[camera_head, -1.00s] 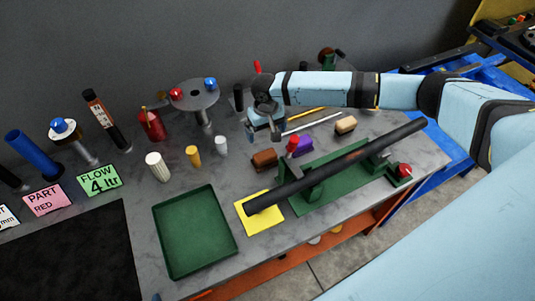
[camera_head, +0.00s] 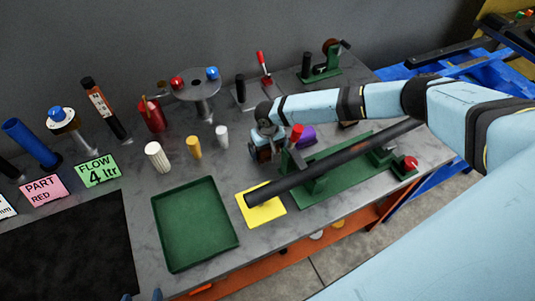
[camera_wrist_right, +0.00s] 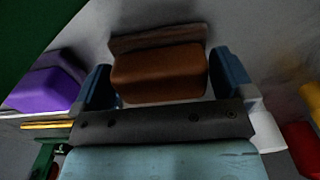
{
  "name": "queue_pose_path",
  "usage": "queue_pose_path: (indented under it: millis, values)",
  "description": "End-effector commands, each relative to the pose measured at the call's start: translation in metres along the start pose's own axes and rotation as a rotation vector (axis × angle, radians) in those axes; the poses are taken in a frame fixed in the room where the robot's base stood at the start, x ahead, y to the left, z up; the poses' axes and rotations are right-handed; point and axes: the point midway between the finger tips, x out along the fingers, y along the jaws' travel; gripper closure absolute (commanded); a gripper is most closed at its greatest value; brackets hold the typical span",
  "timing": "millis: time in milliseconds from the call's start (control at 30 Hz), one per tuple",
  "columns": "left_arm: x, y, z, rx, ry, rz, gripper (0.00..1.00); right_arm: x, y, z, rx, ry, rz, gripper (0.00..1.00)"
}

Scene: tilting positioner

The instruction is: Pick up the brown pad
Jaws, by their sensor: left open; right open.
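The brown pad (camera_wrist_right: 160,75) is a block with a darker brown strip along its far side. In the right wrist view it lies between the two blue fingers of my right gripper (camera_wrist_right: 165,82), with gaps visible at its sides. In the head view my right gripper (camera_head: 265,152) is low over the table, left of the red-tipped clamp, and mostly hides the pad. The right gripper is open around the pad. Only the fingertips of my left gripper (camera_head: 142,296) show at the bottom edge of the head view, apart and with nothing between them.
A long dark tube (camera_head: 335,162) on a green fixture stands close right of the right gripper. A purple block (camera_head: 306,134) is beside it. A green tray (camera_head: 205,262) and a yellow sheet (camera_head: 268,212) lie in front. White and yellow cylinders (camera_head: 194,148) stand to the left.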

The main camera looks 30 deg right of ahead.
Motion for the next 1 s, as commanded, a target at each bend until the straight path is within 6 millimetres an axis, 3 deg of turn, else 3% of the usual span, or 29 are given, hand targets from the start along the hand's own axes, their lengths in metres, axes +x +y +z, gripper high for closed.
queue_pose_path:
  millis: [267, 433, 767, 1000]
  values:
    - [0.000, -0.002, -0.001, 0.008, 0.002, 0.001, 0.30, 0.001, 0.000, 0.000, 0.000, 0.000, 0.000, 0.00]
    - [0.000, -0.001, -0.001, 0.004, 0.002, 0.001, 0.30, 0.001, 0.000, 0.000, 0.000, 0.000, 0.001, 0.39]
    - [-0.002, 0.001, -0.001, 0.000, -0.002, 0.002, 0.30, -0.002, 0.001, 0.000, 0.000, 0.000, 0.001, 0.40]
    - [-0.011, 0.001, -0.014, -0.009, -0.005, -0.003, 0.30, -0.021, 0.004, -0.002, 0.000, 0.000, 0.001, 0.40]
